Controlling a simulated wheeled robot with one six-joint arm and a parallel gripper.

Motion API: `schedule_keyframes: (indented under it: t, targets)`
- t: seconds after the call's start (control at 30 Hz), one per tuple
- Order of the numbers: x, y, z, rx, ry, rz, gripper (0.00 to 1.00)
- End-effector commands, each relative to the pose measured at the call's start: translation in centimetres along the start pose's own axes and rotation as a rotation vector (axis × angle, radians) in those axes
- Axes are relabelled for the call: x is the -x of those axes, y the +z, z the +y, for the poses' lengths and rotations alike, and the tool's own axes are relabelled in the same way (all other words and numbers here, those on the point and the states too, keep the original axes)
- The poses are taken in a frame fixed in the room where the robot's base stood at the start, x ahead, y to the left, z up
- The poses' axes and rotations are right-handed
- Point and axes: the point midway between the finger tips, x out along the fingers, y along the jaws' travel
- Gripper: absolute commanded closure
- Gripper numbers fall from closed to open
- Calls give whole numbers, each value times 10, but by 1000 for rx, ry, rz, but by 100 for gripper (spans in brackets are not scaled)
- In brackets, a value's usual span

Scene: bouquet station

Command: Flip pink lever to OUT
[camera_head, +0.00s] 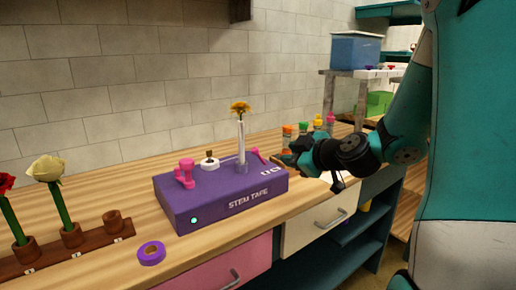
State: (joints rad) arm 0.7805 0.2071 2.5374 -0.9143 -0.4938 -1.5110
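The purple STEM TAPE box (212,205) sits on the wooden counter. A pink lever-like part (258,154) stands at the right end of its top, leaning up and to the left. A thicker pink fitting (186,172) stands at the left end.
An orange flower stands in a white tube (241,142) on the box, beside a small white-and-brown spool (209,162). A purple tape ring (151,253) lies in front. A brown rack (92,236) holds flowers at left. Several small bottles (304,128) stand behind my gripper.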

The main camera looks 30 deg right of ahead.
Motion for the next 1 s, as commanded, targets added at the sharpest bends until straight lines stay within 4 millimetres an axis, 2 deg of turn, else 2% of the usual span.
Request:
schedule_keyframes:
  t: [0.07, 0.4, 0.6, 0.8, 1.0]
  targets:
    - [-5, -5, 1, -5, -8, -7, 67]
    - [-88, -3, -1, 2, -7, -3, 67]
    - [-126, -2, -2, 2, -5, -3, 67]
    - [-147, 0, -2, 1, -2, -3, 67]
    - [-152, 1, -2, 1, -2, -4, 67]
